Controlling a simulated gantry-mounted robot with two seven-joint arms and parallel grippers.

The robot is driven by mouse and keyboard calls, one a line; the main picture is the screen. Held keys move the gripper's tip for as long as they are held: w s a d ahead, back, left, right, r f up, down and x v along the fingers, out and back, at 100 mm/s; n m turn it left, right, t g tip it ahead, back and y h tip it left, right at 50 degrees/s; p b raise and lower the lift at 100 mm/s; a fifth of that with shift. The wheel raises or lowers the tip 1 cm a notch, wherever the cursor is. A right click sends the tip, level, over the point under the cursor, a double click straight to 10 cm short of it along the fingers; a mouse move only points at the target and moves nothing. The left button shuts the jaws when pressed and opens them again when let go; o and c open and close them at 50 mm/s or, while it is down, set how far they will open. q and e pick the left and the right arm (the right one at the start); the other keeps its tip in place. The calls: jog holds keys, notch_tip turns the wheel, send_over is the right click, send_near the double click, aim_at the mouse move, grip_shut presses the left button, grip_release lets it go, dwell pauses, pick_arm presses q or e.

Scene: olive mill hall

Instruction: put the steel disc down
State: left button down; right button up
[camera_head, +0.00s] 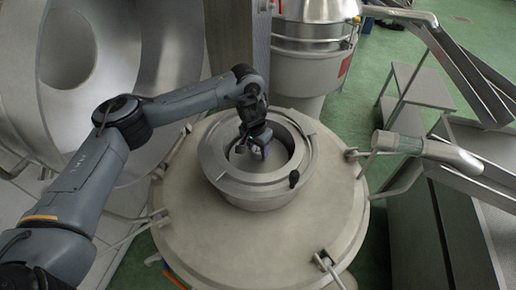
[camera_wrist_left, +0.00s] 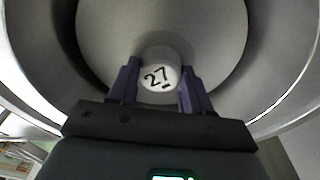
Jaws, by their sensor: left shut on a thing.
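The steel disc (camera_wrist_left: 112,32) is a wide, round, matte grey plate in the left wrist view. A pale round knob (camera_wrist_left: 160,74) marked "27" shows in front of its middle. My left gripper (camera_wrist_left: 157,88) is shut on this knob, with a purple finger on each side. In the head view, my left gripper (camera_head: 251,152) points down into the round collar (camera_head: 213,157) on the vessel lid. The disc is mostly hidden there by the gripper and the collar wall. I cannot tell whether the disc rests on anything. My right gripper is not in view.
The collar's raised rim surrounds the gripper closely. The wide vessel lid (camera_head: 285,240) has bare room in front, with clamps along its edge. A steel vessel (camera_head: 315,60) stands behind. A pipe (camera_head: 430,147) and steel chutes are at the right.

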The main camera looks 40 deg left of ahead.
aim_at(257, 151)
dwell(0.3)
pick_arm(q)
jog(key=shift+f, duration=0.5)
jog(key=shift+c, duration=2.4)
grip_release()
jog(key=shift+w+r, duration=0.1)
jog(key=shift+r, duration=0.2)
jog(key=r, duration=0.2)
jog(key=r+p, duration=0.1)
jog(key=r, duration=0.3)
jog(key=shift+s+p, duration=0.35)
jog(key=shift+s, duration=0.05)
jog(key=shift+s+r, duration=0.15)
jog(key=shift+r, duration=0.75)
